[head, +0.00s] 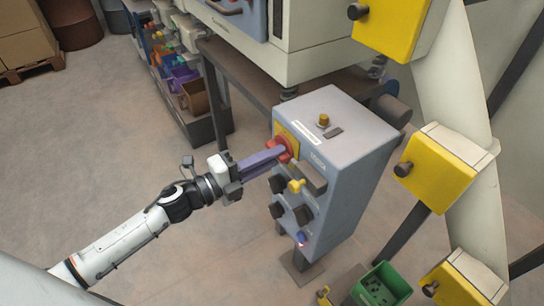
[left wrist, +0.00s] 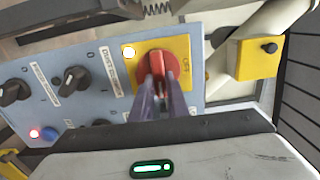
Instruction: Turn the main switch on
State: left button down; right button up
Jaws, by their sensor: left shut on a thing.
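The main switch is a red rotary knob (head: 287,146) on a yellow plate (left wrist: 183,50), on the front of a blue-grey control box (head: 345,150). In the left wrist view its raised red handle (left wrist: 160,77) sits between my fingers, and lettering that seems to read OFF is on the plate beside it. My left gripper (head: 280,154) reaches in from the left with its purple fingers shut on the handle. The fingers hide part of the knob, and I cannot tell its exact setting. My right gripper is not in view.
A small light (left wrist: 129,52) glows by the plate. A green bin (head: 382,286) stands lower right.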

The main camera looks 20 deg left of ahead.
pick_arm(q)
jog(key=c, duration=1.7)
grip_release()
jog(key=shift+s, duration=0.1)
jog(key=v, duration=1)
jog(key=shift+a+b, duration=0.1)
jog(key=shift+b, duration=0.25)
